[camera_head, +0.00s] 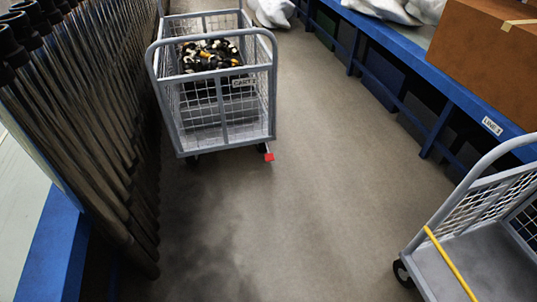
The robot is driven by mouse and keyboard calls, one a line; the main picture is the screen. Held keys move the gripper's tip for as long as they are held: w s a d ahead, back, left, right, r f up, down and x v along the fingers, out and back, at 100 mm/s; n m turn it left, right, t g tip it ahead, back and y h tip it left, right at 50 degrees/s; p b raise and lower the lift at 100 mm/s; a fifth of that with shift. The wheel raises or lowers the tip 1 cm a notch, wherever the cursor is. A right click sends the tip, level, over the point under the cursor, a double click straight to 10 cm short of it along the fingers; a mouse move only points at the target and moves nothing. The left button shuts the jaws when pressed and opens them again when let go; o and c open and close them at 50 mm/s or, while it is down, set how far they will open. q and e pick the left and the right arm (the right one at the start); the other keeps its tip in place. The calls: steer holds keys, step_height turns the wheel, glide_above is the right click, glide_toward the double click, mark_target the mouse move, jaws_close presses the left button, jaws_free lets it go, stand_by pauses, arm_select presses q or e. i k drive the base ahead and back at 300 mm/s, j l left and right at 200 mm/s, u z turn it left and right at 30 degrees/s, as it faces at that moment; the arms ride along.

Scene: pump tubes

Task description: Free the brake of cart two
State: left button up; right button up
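A grey wire-mesh cart (224,133) stands at the upper left of the head view. Its small label (244,82) reads "CART", with the number too small to read surely. A red tab (269,157), which looks like a brake pedal, sticks out at its lower right corner beside a dark wheel. Whether it is pressed or raised I cannot tell. Black, white and orange parts (208,55) lie in the cart. Neither of my grippers is in view.
A rack of long dark tubes (95,130) runs along the left, close to the cart. A second cart (480,255) with a yellow bar stands at lower right. A blue-edged bench (400,50) carrying a cardboard box (485,50) lines the right. The middle floor is clear.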

mark_target(268, 157)
steer(key=i+l+u, duration=0.1)
steer(key=i+l, duration=0.25)
steer(key=i, duration=0.25)
steer(key=i+l+u, duration=0.15)
steer(key=i+l, duration=0.25)
steer(key=i, duration=0.2)
